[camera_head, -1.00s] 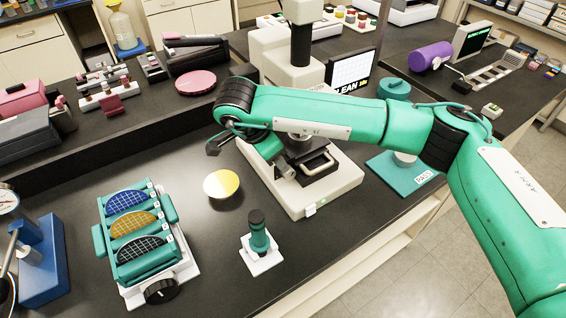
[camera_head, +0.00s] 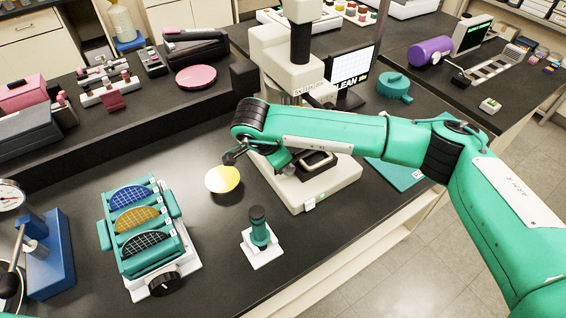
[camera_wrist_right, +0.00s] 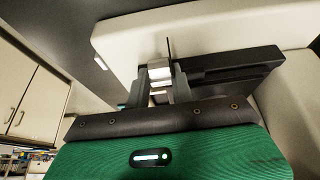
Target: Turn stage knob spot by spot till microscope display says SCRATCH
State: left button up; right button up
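The microscope (camera_head: 325,190) stands mid-bench, a cream instrument with a dark stage (camera_head: 318,163). Its display (camera_head: 352,72) reads CLEAN beneath a pale grid. My right gripper (camera_wrist_right: 160,82) is at the stage's side, mostly hidden by my own arm in the head view. In the right wrist view its two grey fingers stand on either side of a small silvery piece, apparently the stage knob (camera_wrist_right: 159,70), beside the dark stage (camera_wrist_right: 228,70). Whether the fingers press on it is unclear. My left gripper is out of view.
A yellow disc (camera_head: 222,180) lies left of the microscope. A small green-and-black device (camera_head: 260,230) stands in front. A teal rack with patterned half-discs (camera_head: 170,228) is at left. A teal pad (camera_head: 400,172) lies right of the microscope. Bare bench lies between them.

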jog(key=shift+f+b, duration=0.1)
jog(key=shift+b, duration=0.25)
jog(key=g+y+b, duration=0.1)
jog(key=b, duration=0.2)
jog(key=d+g+y+b, duration=0.1)
jog(key=y+b, duration=0.1)
jog(key=b, duration=0.1)
jog(key=shift+w, duration=0.35)
jog(key=shift+d+g+y+b, duration=0.1)
jog(key=shift+g+y+b, duration=0.35)
jog(key=shift+b, duration=0.5)
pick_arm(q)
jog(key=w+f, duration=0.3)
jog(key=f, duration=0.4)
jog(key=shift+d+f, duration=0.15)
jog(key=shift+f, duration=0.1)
pick_arm(e)
jog(key=shift+r+y, duration=0.35)
jog(key=o, duration=1)
jog(key=shift+w+r, duration=0.1)
